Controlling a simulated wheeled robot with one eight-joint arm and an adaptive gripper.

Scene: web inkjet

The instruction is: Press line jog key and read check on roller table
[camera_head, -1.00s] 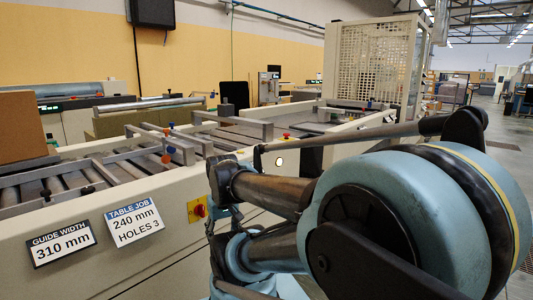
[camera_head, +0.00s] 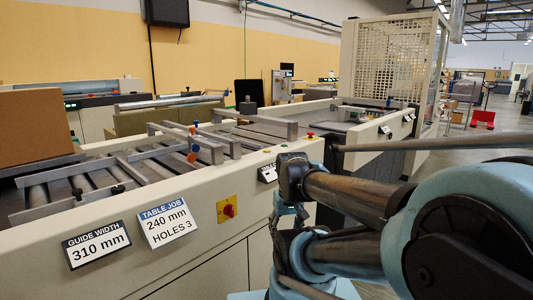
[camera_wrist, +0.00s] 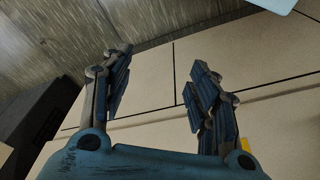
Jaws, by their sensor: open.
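The roller table (camera_head: 52,197) runs along the left of the head view, with metal rollers and crossbars. A yellow plate with a red rotary knob (camera_head: 229,210) is on its cream side panel. Small red and green buttons (camera_head: 310,135) sit on the top edge farther right; I cannot read which is the jog key. A card reads "TABLE JOB 240 mm HOLES 3" (camera_head: 167,221); another reads "GUIDE WIDTH 310 mm" (camera_head: 97,246). My gripper (camera_wrist: 162,82) is open and empty in the wrist view, facing cream panels. In the head view my arm hides part of the table's side.
A cardboard box (camera_head: 35,128) stands at the table's left end. A mesh-guarded machine (camera_head: 390,65) stands behind. A red object (camera_head: 482,120) stands on the aisle floor at the right, where there is free room.

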